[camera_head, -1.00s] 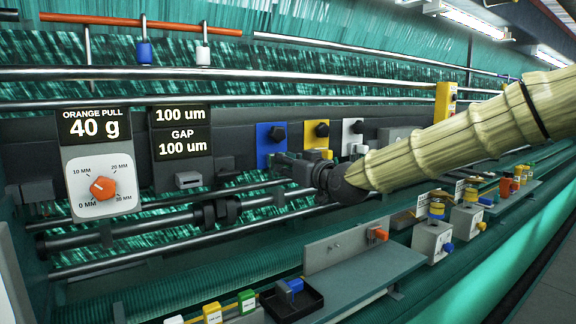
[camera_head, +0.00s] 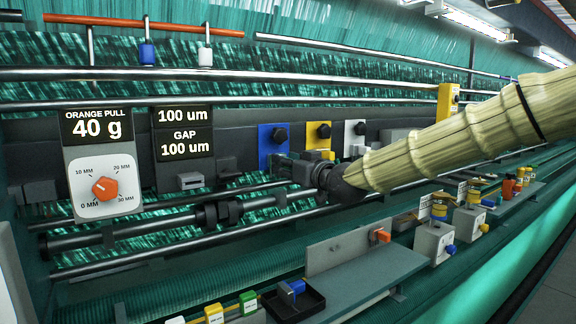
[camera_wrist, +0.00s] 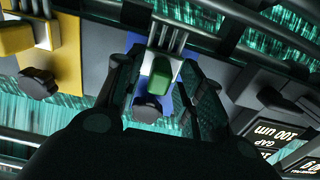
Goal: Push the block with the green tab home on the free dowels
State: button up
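In the wrist view the block's green tab (camera_wrist: 165,75) shows between my two fingers, with a pale part of the block beside it. Behind it is a blue plate with a dark knob (camera_wrist: 152,106), and grey dowels (camera_wrist: 172,37) run upward from the block. My gripper (camera_wrist: 160,62) looks open, its fingers one on each side, with narrow gaps showing. In the head view my gripper (camera_head: 298,168) is in front of the lower edge of the blue plate (camera_head: 273,140) and hides the green tab. How far the block sits on the dowels cannot be told.
Yellow (camera_head: 318,134) and white (camera_head: 355,132) plates with knobs stand right of the blue one. Rails run below my gripper. A dial box (camera_head: 104,187) and displays are at left. A shelf (camera_head: 370,282) with a black tray (camera_head: 293,302) lies below.

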dwell(0.3)
jog(key=v, duration=1.2)
jog(key=shift+d, duration=0.1)
